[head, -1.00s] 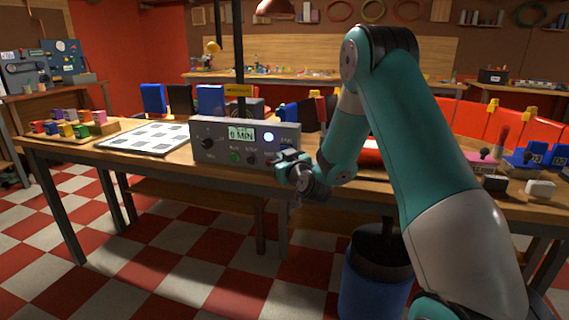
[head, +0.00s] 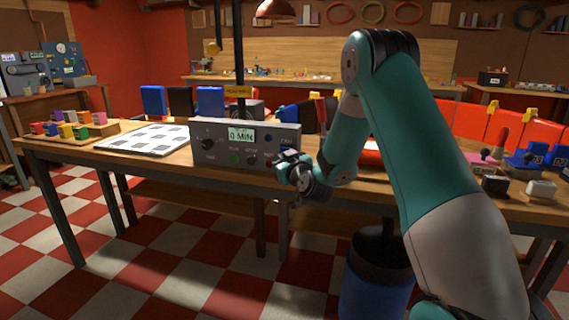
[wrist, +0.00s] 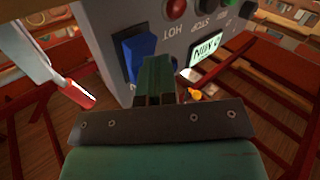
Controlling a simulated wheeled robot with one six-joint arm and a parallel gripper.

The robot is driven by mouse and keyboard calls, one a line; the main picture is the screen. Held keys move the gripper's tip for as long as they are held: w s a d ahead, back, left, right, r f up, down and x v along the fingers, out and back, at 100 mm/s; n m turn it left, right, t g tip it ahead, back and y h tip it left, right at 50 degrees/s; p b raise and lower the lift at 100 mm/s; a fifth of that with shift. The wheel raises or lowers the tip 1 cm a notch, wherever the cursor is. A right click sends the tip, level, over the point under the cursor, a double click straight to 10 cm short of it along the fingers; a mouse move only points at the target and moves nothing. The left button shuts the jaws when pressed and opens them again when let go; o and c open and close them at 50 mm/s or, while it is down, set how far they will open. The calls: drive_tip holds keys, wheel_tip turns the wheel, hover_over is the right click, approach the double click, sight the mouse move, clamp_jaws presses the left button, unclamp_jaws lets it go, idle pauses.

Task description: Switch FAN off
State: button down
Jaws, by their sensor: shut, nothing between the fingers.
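The grey control box (head: 215,158) stands on the wooden bench with a display reading 0 MIN (head: 241,134), a knob and buttons. My gripper (head: 284,160) is at the box's right end, also seen in the wrist view (wrist: 157,68). It is shut and empty. I cannot tell whether it touches the switch.
A dark post (head: 238,50) rises behind the box. A blue bin (head: 375,290) stands below the bench.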

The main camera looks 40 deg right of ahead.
drive_tip(key=shift+w+d+f+b, duration=0.15)
drive_tip(key=shift+d+b, duration=0.25)
drive_tip(key=shift+d, duration=0.15)
idle(0.8)
drive_tip(key=shift+a, duration=0.15)
drive_tip(key=shift+s+a+r+p, duration=0.3)
drive_tip(key=shift+s+a, duration=0.05)
drive_tip(key=shift+a, duration=0.3)
drive_tip(key=s+a+r+p, duration=0.2)
drive_tip(key=s+a+p, duration=0.1)
drive_tip(key=shift+a+r, duration=0.1)
drive_tip(key=shift+a, duration=0.2)
idle(0.6)
